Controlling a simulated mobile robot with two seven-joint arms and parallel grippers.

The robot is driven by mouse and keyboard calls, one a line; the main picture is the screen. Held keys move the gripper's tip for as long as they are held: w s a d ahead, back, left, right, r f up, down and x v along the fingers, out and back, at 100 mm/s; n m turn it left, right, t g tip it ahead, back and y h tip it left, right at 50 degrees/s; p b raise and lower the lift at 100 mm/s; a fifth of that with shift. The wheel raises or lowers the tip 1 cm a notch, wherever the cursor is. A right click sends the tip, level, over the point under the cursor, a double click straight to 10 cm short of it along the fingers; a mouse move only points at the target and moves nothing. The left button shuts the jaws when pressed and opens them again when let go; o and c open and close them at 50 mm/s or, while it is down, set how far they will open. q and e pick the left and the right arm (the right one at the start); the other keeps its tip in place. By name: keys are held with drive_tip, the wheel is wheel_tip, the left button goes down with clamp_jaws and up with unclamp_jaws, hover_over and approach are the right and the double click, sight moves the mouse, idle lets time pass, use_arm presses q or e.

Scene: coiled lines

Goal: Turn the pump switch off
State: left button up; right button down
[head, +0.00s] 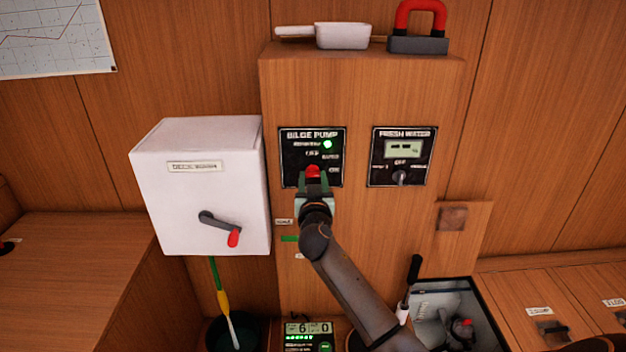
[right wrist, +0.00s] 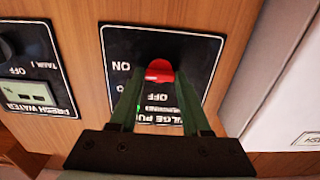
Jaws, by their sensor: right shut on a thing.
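The bilge pump panel (head: 297,173) is a black plate on the wooden cabinet front, with its green lamp (head: 327,144) lit. Its red switch knob (head: 313,170) sits low on the plate. My right gripper (head: 314,185) reaches up from below and is shut on the knob. In the right wrist view, upside down, the red knob (right wrist: 158,70) shows between the two green fingers, near the ON and OFF labels. The fingers and palm cover part of the plate, so I cannot tell which label the knob points at. My left gripper is not in view.
The fresh water panel (head: 403,175) is close on the right. A white box (head: 190,190) with a red-tipped lever (head: 220,226) juts out on the left. A red-handled block (head: 418,42) and a white scoop (head: 343,37) lie on top. An open bin (head: 440,310) stands below.

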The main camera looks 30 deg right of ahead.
drive_tip(key=shift+n, duration=0.3)
drive_tip(key=n, duration=0.3)
drive_tip(key=shift+n, duration=0.3)
drive_tip(key=n+p, duration=0.1)
drive_tip(key=n, duration=0.3)
drive_tip(key=shift+n, duration=0.3)
drive_tip(key=n+p, duration=0.1)
drive_tip(key=n, duration=0.3)
drive_tip(key=shift+n+p, duration=0.3)
drive_tip(key=shift+p, duration=0.05)
drive_tip(key=shift+n+p, duration=0.8)
drive_tip(key=shift+n, duration=1.4)
drive_tip(key=shift+c, duration=1.8)
unclamp_jaws()
